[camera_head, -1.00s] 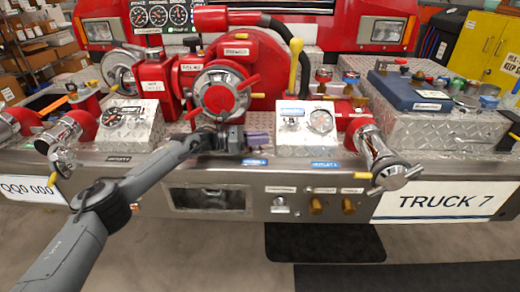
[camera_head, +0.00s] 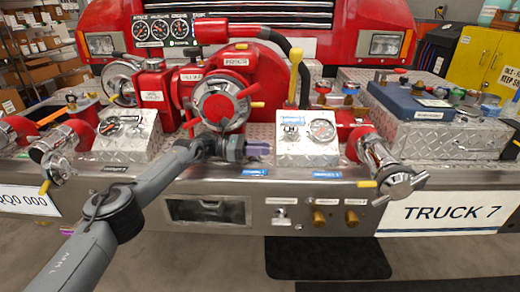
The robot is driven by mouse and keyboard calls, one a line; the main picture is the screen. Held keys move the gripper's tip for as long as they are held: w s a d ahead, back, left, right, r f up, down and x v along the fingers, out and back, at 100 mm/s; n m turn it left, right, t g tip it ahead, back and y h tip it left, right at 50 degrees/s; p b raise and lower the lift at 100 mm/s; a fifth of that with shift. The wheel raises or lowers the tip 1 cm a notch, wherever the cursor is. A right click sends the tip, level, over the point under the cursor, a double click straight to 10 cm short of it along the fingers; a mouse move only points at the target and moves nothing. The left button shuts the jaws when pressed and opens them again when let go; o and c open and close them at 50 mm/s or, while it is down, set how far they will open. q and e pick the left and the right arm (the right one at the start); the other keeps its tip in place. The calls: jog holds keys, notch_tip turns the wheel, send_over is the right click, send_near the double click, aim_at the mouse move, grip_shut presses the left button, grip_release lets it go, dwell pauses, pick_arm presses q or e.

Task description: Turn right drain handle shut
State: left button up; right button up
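My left gripper (camera_head: 250,148) is in the middle of the head view, in front of the bumper's diamond-plate top and below the big red-and-chrome round cap (camera_head: 221,100). A purple piece shows at its tip; I cannot tell whether this is its fingers or something else, or whether it is open or shut. A small yellow handle (camera_head: 367,184) sits beside the right chrome outlet (camera_head: 378,160), well to the right of the gripper and apart from it. A similar yellow handle (camera_head: 45,187) is by the left outlet. My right gripper is not in view.
A plated box with gauge (camera_head: 308,140) and a tall yellow lever (camera_head: 295,75) stand between the gripper and the right outlet. The outlet's chrome cap with lugs (camera_head: 398,185) juts forward. Brass knobs (camera_head: 319,217) are on the bumper front.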

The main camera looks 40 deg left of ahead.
pick_arm(q)
jog(key=shift+o, duration=1)
jog(key=shift+a, duration=0.1)
jog(key=shift+s+a, duration=0.2)
jog(key=shift+a, duration=0.05)
jog(key=p+v, duration=0.3)
jog(key=v, duration=0.5)
jog(key=shift+s+a, duration=0.2)
jog(key=shift+a, duration=0.1)
jog(key=shift+s+a+p, duration=0.35)
jog(key=shift+a, duration=0.1)
